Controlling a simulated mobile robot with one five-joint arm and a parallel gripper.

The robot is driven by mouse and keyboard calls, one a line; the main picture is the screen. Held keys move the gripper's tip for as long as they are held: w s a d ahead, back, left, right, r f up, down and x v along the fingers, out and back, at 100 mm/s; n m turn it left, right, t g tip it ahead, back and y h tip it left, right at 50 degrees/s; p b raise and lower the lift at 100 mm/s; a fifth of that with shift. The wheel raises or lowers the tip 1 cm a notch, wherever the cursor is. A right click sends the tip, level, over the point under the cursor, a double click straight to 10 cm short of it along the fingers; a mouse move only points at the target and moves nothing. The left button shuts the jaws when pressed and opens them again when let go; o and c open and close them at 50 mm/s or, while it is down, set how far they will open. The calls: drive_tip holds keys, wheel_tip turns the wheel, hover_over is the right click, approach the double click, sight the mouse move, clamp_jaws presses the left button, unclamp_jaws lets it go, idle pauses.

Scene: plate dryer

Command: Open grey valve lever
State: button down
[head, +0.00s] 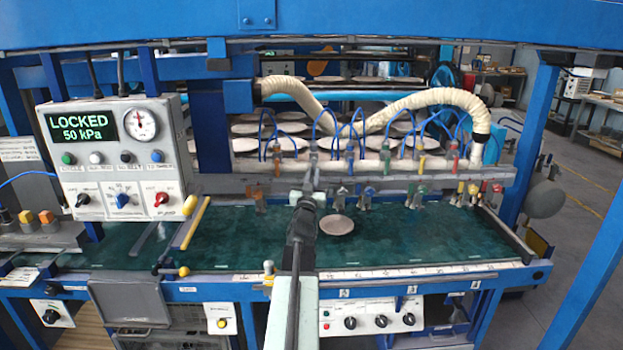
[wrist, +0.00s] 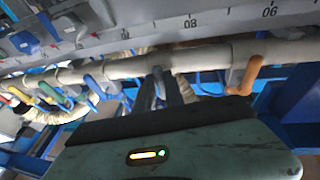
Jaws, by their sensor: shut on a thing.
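The grey valve lever (wrist: 158,79) hangs from the pale horizontal pipe (wrist: 120,68) in the wrist view, between the orange and blue levers. My gripper (wrist: 161,84) reaches up to it with dark fingers on both sides and is shut on it. In the head view my gripper (head: 312,178) stands upright in front of the pipe, left of the blue lever. There the grey lever (head: 313,155) shows only as a small part above the fingertips. Its exact angle is hard to tell.
An orange lever (wrist: 249,76) is close on one side and a blue lever (wrist: 93,88) on the other. Green, yellow and red levers follow along the pipe. A round plate (head: 337,225) lies on the green belt (head: 420,240). The control box (head: 115,160) reads LOCKED, 50 kPa.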

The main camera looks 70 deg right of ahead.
idle(0.5)
drive_tip(key=c, duration=1.4)
unclamp_jaws()
drive_tip(key=shift+c, duration=0.2)
drive_tip(key=b+v, duration=0.2)
drive_tip(key=v, duration=0.6)
